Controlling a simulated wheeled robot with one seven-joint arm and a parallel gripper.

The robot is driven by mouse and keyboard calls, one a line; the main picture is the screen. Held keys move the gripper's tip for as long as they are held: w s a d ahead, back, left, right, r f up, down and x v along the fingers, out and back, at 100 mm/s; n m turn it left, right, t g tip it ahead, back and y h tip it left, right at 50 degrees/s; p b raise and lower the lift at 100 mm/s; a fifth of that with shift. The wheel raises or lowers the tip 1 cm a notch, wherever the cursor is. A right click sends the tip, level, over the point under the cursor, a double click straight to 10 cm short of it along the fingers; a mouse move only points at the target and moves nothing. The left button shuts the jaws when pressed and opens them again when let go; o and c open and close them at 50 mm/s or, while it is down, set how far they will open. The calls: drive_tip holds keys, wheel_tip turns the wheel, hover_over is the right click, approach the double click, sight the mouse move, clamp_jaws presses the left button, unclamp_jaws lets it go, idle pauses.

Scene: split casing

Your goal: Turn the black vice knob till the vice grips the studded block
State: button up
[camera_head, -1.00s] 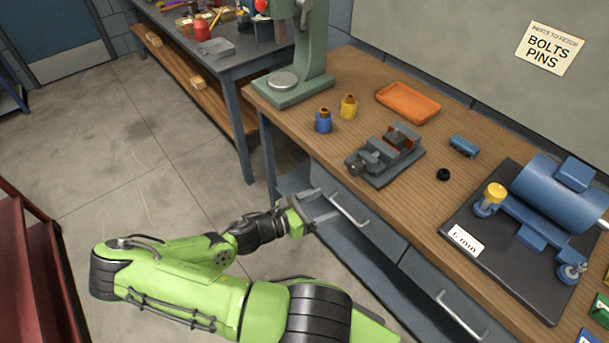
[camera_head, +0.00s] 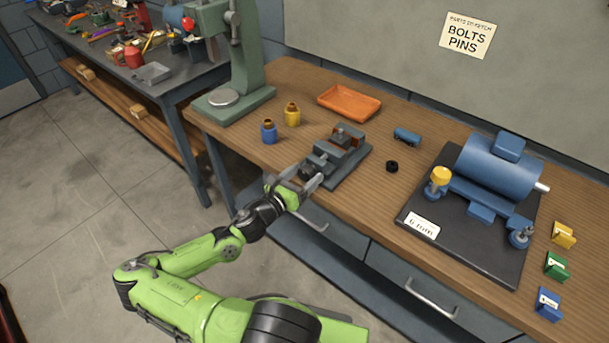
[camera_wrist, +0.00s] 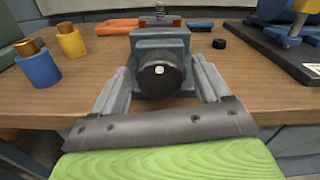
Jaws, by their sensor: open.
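The grey vice (camera_head: 347,160) sits on the wooden bench near its front edge, with brown faces on its jaws. Its round black knob (camera_wrist: 160,76) faces me in the wrist view, with a pale dot at its centre. My gripper (camera_head: 306,177) is at the vice's front end. Its two fingers are open, one to each side of the knob in the wrist view, with gaps showing. A small grey stud (camera_wrist: 160,9) shows above the vice body; the studded block is otherwise mostly hidden, and I cannot tell how the jaws meet it.
Blue (camera_head: 269,132) and yellow (camera_head: 292,115) holders stand left of the vice. An orange tray (camera_head: 349,102) lies behind. A blue part (camera_head: 407,136) and a black ring (camera_head: 392,166) lie to its right, before a blue motor (camera_head: 498,166) on a dark plate.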

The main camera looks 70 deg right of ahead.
drive_tip(key=shift+s+d, duration=0.1)
drive_tip(key=shift+d, duration=0.2)
drive_tip(key=shift+c, duration=0.4)
drive_tip(key=c, duration=1)
drive_tip(key=shift+o, duration=0.2)
